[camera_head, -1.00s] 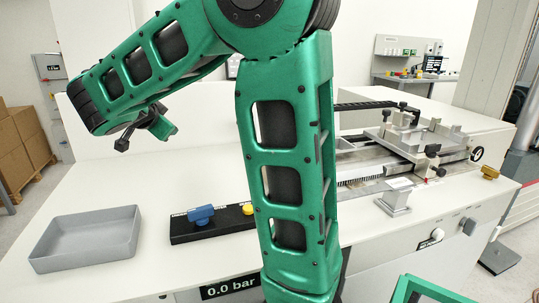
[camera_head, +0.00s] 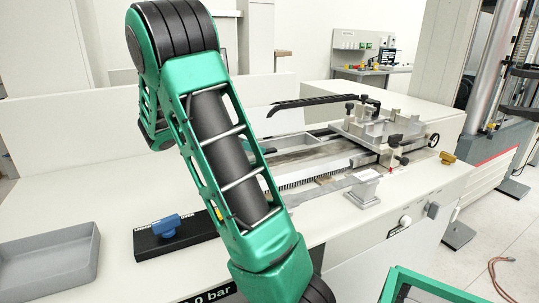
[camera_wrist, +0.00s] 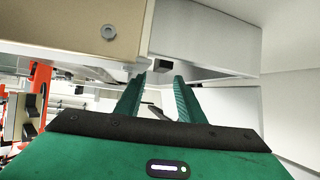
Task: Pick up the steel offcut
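I cannot make out the steel offcut with certainty in either view. A flat grey strip (camera_head: 322,192) lies along the front of the machine bed in the head view, but I cannot tell whether it is the offcut. My gripper (camera_wrist: 160,82) shows in the wrist view with its two green fingers apart and nothing seen held between them. The fingers point towards a pale box-like housing (camera_wrist: 205,38); whether they touch it is unclear. In the head view my gripper is hidden behind my arm.
A grey tray (camera_head: 50,262) stands at the left of the white bench. The clamping fixture (camera_head: 375,125) and a small metal pedestal (camera_head: 364,189) stand to the right.

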